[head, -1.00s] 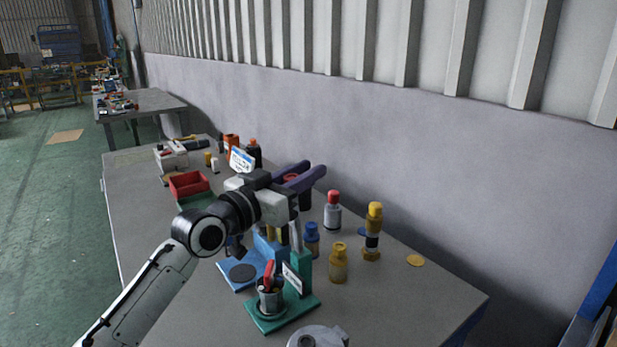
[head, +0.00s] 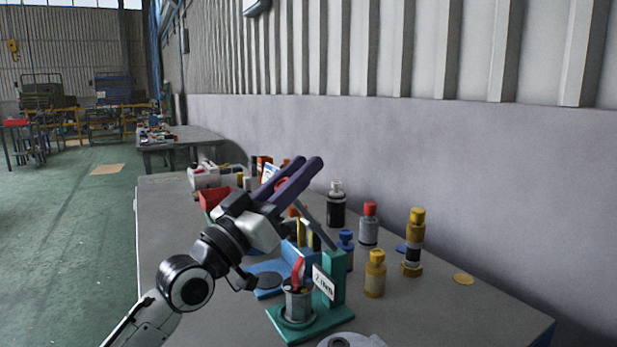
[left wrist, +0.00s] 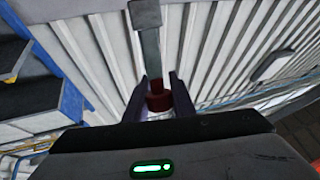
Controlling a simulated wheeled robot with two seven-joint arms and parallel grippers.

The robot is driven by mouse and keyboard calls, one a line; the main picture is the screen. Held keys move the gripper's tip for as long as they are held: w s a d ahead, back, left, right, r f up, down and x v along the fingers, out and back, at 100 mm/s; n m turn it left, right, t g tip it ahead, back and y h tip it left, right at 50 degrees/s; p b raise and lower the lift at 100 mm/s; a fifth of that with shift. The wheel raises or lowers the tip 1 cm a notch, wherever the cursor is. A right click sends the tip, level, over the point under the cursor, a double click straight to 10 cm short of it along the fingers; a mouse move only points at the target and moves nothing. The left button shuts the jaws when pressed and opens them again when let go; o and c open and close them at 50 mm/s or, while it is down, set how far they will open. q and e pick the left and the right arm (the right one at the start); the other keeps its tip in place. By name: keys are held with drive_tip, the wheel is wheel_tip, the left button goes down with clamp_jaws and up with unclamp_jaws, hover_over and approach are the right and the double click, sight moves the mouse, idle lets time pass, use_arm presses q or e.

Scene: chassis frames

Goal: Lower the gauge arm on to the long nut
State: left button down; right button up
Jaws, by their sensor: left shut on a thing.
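My left gripper (head: 306,163) has purple fingers pointing up to the right, above the teal gauge stand (head: 333,275). It is shut on a red knob (left wrist: 159,102), seen between the fingers in the left wrist view. The grey gauge arm (head: 318,228) slants up from the top of the teal column towards the gripper and stands raised; its far end is partly hidden by the gripper. A grey metal cylinder (head: 298,305), seemingly the long nut, stands upright on the teal base, with a red piece at its top. My right gripper is not in view.
Yellow (head: 375,275), blue (head: 345,248) and red-capped bottles (head: 369,225) stand to the right. A red bin (head: 213,198) lies farther back. The wall borders the table.

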use_arm(q)
drive_tip(key=shift+s+a+r, duration=0.1)
drive_tip(key=shift+a+r, duration=0.05)
drive_tip(key=shift+a, duration=0.1)
drive_tip(key=c, duration=1.5)
unclamp_jaws()
drive_tip(key=shift+s+a, duration=0.1)
drive_tip(key=shift+a, duration=0.05)
drive_tip(key=b+v, duration=0.1)
drive_tip(key=v, duration=0.9)
drive_tip(key=shift+s, duration=0.1)
